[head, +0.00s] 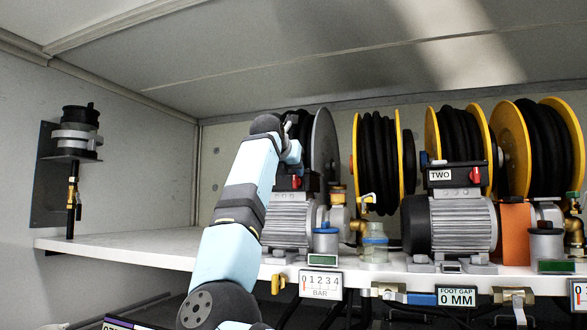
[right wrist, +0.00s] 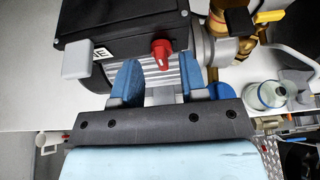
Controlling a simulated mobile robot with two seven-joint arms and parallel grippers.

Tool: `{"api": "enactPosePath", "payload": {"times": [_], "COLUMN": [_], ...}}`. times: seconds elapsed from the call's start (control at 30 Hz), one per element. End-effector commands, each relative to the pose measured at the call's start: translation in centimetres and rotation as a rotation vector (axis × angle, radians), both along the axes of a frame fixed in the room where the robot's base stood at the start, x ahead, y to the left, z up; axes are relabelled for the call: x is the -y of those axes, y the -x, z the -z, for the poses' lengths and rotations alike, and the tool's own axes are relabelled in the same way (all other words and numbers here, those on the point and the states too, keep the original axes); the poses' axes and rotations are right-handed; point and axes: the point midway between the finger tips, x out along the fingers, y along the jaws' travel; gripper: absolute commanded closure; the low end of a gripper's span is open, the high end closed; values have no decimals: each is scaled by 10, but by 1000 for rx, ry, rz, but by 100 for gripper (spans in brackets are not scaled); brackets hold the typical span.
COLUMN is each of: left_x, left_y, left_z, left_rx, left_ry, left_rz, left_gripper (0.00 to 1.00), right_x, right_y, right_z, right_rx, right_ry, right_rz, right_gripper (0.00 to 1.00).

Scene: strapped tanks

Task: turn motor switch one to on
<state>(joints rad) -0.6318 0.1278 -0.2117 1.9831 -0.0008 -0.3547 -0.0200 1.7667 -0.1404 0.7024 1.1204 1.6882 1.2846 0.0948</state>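Motor one (head: 288,220) is a grey ribbed motor with a black switch box (right wrist: 120,35) on top. My right arm partly covers it in the head view. Its red switch knob (head: 296,182) also shows in the right wrist view (right wrist: 162,52) on the box's near face. A white label beside it shows only the letter E. My right gripper (right wrist: 159,65) is open, its two blue fingers apart on either side of the knob. I cannot tell whether they touch it. In the head view the gripper (head: 291,148) is mostly hidden behind my wrist. My left gripper is not in view.
Motor two (head: 462,222), with its own red knob (head: 475,175), stands to the right. Hose reels (head: 374,160) stand behind on the white shelf (head: 150,247). A clear jar (head: 374,245) and brass fittings are right of motor one.

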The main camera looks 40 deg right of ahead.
Motion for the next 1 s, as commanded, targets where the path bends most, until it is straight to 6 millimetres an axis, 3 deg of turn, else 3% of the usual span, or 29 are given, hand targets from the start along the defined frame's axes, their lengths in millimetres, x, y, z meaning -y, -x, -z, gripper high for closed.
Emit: {"api": "enactPosePath", "payload": {"times": [0.2, 0.53, 0.57, 0.73, 1.0], "left_x": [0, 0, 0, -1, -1], "left_y": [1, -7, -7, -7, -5], "left_z": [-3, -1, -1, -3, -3], "left_rx": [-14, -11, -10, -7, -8], "left_ry": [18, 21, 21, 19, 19], "left_rz": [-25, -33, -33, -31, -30], "left_gripper": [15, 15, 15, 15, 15], "right_x": [19, 22, 22, 22, 22], "right_y": [-10, -12, -12, -12, -11], "right_z": [8, 11, 11, 11, 11], "right_rx": [-2, -1, -1, -1, 8], "right_ry": [1, 0, 0, 0, -3], "right_rz": [-1, 0, 0, 0, -1], "right_gripper": [61, 61, 63, 100, 100]}}
